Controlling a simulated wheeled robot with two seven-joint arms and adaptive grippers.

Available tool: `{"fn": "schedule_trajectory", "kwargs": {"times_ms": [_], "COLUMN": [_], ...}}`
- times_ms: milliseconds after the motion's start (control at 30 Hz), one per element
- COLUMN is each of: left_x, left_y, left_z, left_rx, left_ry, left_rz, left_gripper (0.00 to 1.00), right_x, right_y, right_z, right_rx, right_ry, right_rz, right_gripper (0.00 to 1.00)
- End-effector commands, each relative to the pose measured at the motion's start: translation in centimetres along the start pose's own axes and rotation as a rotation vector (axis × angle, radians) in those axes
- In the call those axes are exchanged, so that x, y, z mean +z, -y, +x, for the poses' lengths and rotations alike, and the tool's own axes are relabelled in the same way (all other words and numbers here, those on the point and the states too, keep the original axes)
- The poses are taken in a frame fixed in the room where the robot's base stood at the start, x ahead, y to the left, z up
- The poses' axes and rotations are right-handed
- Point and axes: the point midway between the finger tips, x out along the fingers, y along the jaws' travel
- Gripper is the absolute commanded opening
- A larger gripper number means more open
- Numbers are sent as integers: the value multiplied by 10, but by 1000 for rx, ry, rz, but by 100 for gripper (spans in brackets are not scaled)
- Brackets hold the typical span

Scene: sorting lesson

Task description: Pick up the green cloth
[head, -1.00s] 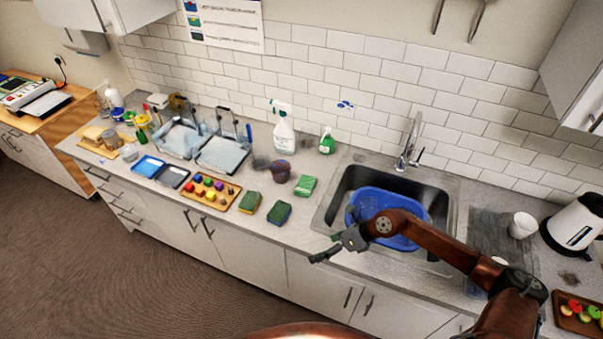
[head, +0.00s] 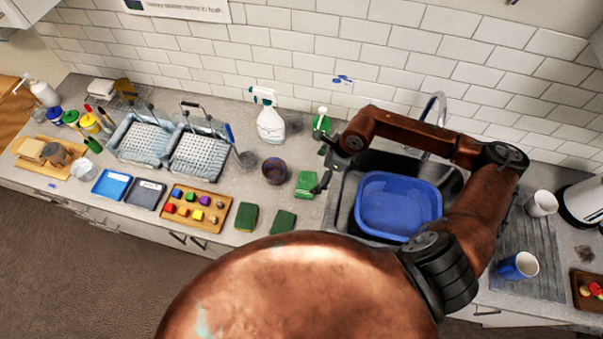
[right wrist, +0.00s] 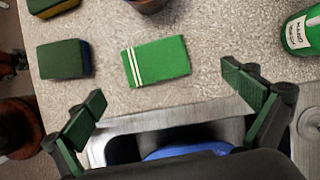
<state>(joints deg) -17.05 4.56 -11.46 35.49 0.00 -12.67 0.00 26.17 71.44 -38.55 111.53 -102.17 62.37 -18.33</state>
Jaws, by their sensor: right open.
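The green cloth (head: 306,184) lies folded flat on the counter, just left of the sink in the head view. In the right wrist view the cloth (right wrist: 157,62) shows two white stripes near one end and lies ahead of the fingertips, roughly between their lines. My right gripper (head: 324,183) is beside the cloth's right edge in the head view. In the right wrist view my right gripper (right wrist: 167,92) is open and empty, its two fingers spread wide. My left gripper is not in view.
Two sponges (head: 246,216) (head: 283,222) lie left of the cloth. A dark cup (head: 275,171) and a green bottle (head: 321,123) stand behind. The sink holds a blue basin (head: 398,207). A wooden tray of coloured blocks (head: 212,222) is farther left.

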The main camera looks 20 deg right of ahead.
Motion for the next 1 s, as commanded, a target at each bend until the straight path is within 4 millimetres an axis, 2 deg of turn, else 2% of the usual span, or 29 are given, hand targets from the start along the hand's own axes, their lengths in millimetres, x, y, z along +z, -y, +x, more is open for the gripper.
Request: {"fn": "schedule_trajectory", "kwargs": {"times_ms": [100,233,467,600,867,1000], "left_x": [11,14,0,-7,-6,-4], "left_y": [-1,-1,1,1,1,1], "left_z": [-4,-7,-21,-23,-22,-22], "left_rx": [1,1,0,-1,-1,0], "left_ry": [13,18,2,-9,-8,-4], "left_rz": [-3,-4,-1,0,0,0], "left_gripper": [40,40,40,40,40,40], "right_x": [1,2,3,2,1,1], "right_y": [0,-1,-10,-8,-8,-8], "right_z": [12,25,55,71,76,76], "right_rx": [3,3,4,3,1,1], "right_ry": [-1,0,1,1,-1,0], "right_rz": [0,0,1,2,1,1], "right_gripper": [100,100,100,100,100,92]}}
